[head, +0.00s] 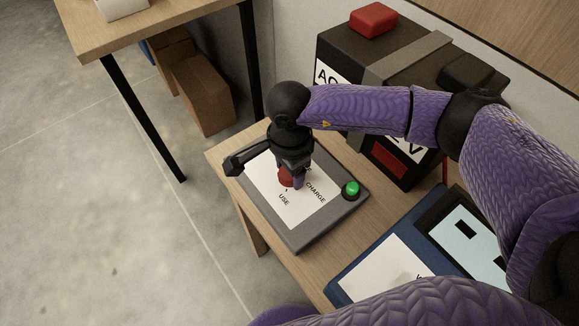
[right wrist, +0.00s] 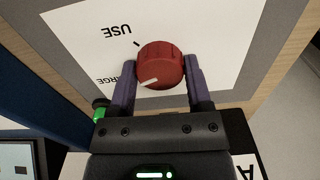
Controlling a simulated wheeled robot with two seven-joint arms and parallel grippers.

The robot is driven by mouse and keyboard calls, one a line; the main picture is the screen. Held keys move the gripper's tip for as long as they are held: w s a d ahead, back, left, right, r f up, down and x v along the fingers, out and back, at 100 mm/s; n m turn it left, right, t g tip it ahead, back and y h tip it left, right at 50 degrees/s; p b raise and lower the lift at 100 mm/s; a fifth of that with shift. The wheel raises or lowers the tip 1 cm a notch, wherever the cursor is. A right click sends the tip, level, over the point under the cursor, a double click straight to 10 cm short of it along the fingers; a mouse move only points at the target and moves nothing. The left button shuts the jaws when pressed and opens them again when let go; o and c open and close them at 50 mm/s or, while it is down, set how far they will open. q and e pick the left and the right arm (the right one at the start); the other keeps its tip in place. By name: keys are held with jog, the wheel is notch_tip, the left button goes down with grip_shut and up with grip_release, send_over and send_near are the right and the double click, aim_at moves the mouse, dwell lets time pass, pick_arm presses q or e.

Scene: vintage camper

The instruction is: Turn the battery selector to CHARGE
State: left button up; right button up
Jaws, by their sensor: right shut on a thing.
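The battery selector is a red round knob (head: 286,178) on a white label (head: 268,200) set on a grey panel (head: 300,240). The label reads USE near the knob and CHARGE to its right. My right gripper (head: 290,180) points down over the knob, with its two fingers shut on the knob's sides. In the right wrist view the knob (right wrist: 160,62) sits between the fingertips (right wrist: 160,75). Its white pointer line lies left of centre, toward the CHARGE lettering (right wrist: 108,80), which a finger partly hides. My left gripper is not in view.
A green lamp (head: 351,188) glows at the panel's right edge. A large black battery (head: 370,60) with a red cap (head: 373,19) stands behind. A blue-framed device (head: 350,290) lies at the front right. The floor (head: 100,220) at left is clear.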

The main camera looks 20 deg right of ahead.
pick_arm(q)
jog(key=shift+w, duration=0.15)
pick_arm(e)
jog(key=o, duration=1.3)
notch_tip(320, 180, up, 9)
jog(key=shift+p, duration=1.25)
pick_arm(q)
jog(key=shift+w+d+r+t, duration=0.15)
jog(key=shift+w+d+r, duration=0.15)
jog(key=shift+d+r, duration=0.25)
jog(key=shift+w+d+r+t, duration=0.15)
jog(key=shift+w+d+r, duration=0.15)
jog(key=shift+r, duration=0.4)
pick_arm(e)
jog(key=shift+r, duration=0.5)
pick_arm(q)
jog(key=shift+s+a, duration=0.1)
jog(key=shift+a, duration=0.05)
